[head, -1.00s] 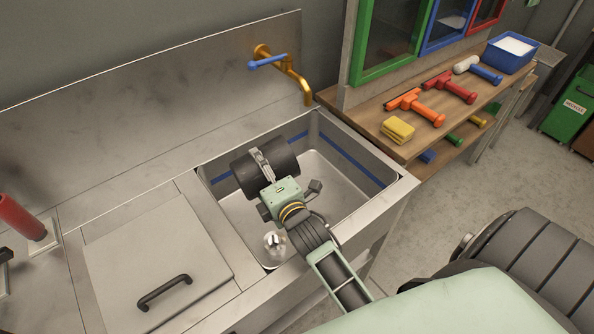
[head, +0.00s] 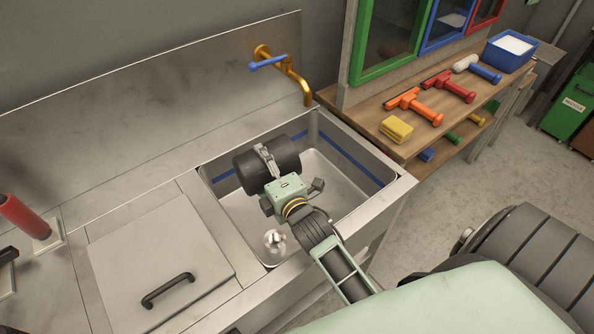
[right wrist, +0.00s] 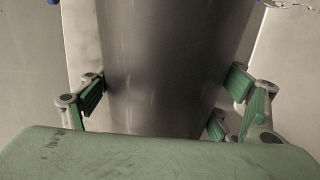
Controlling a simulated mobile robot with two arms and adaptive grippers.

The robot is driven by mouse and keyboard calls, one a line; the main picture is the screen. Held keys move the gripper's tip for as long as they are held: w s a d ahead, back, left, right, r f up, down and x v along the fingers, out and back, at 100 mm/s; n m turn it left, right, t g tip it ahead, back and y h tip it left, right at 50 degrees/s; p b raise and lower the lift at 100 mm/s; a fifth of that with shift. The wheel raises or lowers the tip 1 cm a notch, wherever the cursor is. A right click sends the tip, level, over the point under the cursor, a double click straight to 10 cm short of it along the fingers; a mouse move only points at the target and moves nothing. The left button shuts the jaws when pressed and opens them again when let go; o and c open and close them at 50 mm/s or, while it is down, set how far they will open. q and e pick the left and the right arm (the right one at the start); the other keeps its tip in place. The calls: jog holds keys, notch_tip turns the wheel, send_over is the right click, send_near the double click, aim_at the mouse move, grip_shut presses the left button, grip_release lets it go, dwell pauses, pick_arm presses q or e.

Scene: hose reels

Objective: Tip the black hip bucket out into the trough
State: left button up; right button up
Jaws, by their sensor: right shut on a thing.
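The black bucket (head: 281,152) lies tipped on its side over the steel trough (head: 352,205), a sunken basin with a blue line along its inner wall. My right gripper (head: 266,161) is shut around the bucket's side. In the right wrist view the bucket (right wrist: 160,70) fills the middle as a dark, smooth wall between the green-padded fingers (right wrist: 165,98). I cannot see the bucket's inside or anything pouring out. My left gripper is not in view.
A brass tap (head: 290,78) with a blue lever stands behind the trough. A lidded steel counter (head: 155,255) lies to the left. A wooden bench (head: 395,105) at the right holds squeegees, a yellow sponge (head: 396,130) and a blue tub (head: 509,53).

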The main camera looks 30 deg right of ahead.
jog(key=shift+d+r+m+p, duration=0.3)
jog(key=shift+r+m+p, duration=0.2)
jog(key=shift+p, duration=0.25)
dwell(0.3)
jog(key=shift+w+a+r, duration=0.1)
jog(key=shift+r, duration=0.05)
